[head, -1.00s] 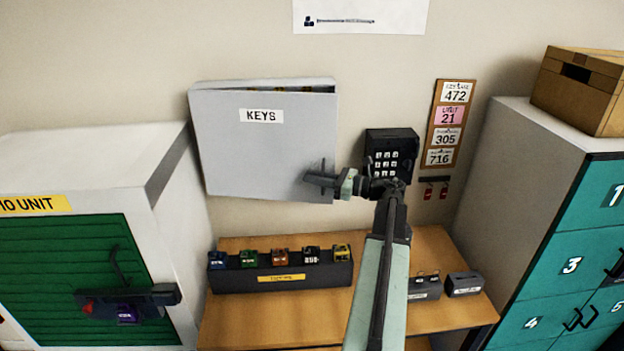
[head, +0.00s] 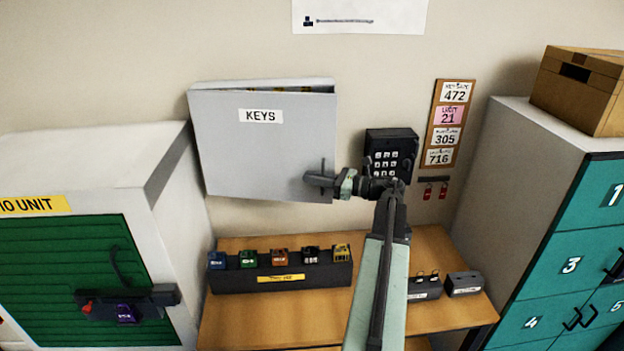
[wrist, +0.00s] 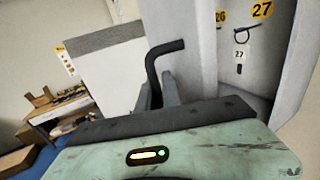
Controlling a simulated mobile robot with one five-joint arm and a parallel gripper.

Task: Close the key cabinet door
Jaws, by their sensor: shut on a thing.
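The key cabinet (head: 262,83) hangs on the wall, and its pale grey door (head: 262,150), marked KEYS, stands ajar. A dark gap shows along the top edge in the head view. In the wrist view the cabinet inside (wrist: 240,50) shows at the right, with yellow number tags and a hanging key. The door's dark bent handle (wrist: 152,70) rises between my fingers. My gripper (head: 322,180) is shut on this handle at the door's lower right; it also shows in the wrist view (wrist: 160,98). The lower part of the handle is hidden by my gripper.
A keypad (head: 390,155) is on the wall right of the door, close to my arm. Below is a wooden bench (head: 300,315) with a dark rack (head: 280,272) of coloured blocks. A green-shuttered unit (head: 70,280) stands left, teal lockers (head: 570,260) right.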

